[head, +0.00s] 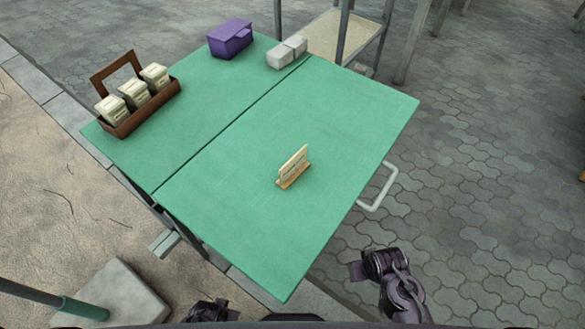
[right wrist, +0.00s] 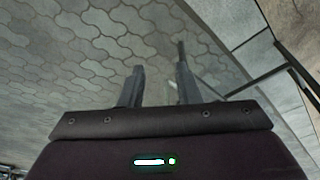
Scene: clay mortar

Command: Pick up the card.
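A small light-wood card (head: 294,163) stands upright in a wooden holder (head: 293,178) on the right half of the green table. My right gripper (head: 358,271) is beside the table's right front edge, apart from the card and below it in the head view. In the right wrist view its two fingers (right wrist: 157,85) stand apart with nothing between them, over the paving. My left gripper (head: 212,311) shows only partly at the bottom edge of the head view, and its fingers cannot be made out.
The green table (head: 230,210) is clear around the card. A white handle (head: 379,188) sticks out at the right edge.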

